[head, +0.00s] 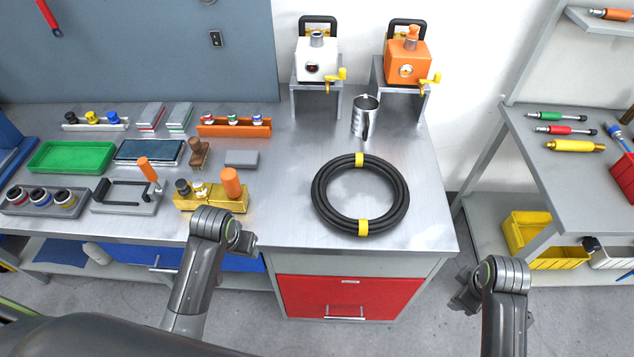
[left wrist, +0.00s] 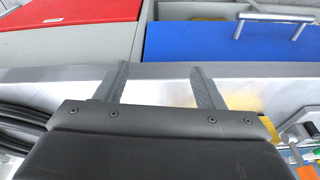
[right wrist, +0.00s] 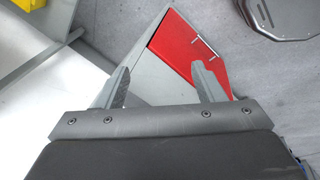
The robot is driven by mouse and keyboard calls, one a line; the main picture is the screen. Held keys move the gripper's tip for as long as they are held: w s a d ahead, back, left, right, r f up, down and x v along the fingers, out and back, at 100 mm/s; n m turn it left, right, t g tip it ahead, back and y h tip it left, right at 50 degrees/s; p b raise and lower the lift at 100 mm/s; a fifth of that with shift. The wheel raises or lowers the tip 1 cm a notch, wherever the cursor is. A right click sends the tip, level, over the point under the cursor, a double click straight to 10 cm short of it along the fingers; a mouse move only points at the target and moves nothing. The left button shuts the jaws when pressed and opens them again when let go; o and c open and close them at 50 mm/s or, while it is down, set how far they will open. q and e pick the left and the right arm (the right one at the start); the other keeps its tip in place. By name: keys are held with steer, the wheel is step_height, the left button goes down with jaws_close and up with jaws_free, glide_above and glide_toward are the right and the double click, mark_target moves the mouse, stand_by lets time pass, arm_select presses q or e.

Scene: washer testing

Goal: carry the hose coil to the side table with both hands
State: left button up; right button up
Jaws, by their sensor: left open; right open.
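The hose coil (head: 318,200) is a black ring of hose with two yellow bands. It lies flat near the right front of the steel workbench (head: 280,190). Part of it also shows at the left edge of the left wrist view (left wrist: 22,125). My left gripper (head: 247,243) is open and empty near the bench's front edge, left of the coil and apart from it. Its fingers (left wrist: 160,85) show spread in the left wrist view. My right gripper (head: 462,292) is open and empty, beyond the bench's right front corner. Its fingers (right wrist: 160,85) also show spread. The side table (head: 535,150) stands at the right.
A metal jug (head: 364,118) stands just behind the coil. A brass block with an orange knob (head: 222,195) sits left of it. White and orange pump units (head: 318,66) stand behind.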

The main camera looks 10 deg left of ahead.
arm_select(q)
steer(key=shift+g+h, duration=0.3)
steer(key=w+d+r, duration=0.1)
steer(key=w, duration=0.2)
steer(key=w+d+r, duration=0.1)
steer(key=w, duration=0.2)
steer(key=w+d+r, duration=0.1)
steer(key=w+d, duration=0.1)
steer(key=shift+w, duration=0.4)
arm_select(e)
steer(key=w+a+r+n, duration=0.3)
steer(key=w+a+n, duration=0.1)
steer(key=w+n, duration=0.4)
arm_select(q)
steer(key=w+d+r+m, duration=0.1)
steer(key=w+d+r, duration=0.3)
steer(key=w, duration=0.4)
step_height(320, 180, up, 10)
steer(key=g, duration=0.2)
glide_above(320, 180)
steer(key=shift+d+r+m, duration=0.1)
steer(key=shift+r+m, duration=0.2)
steer(key=shift+m, duration=0.1)
arm_select(e)
step_height(320, 180, up, 14)
steer(key=n+g, duration=0.3)
steer(key=n, duration=1.3)
glide_above(403, 193)
steer(key=shift+r, duration=0.2)
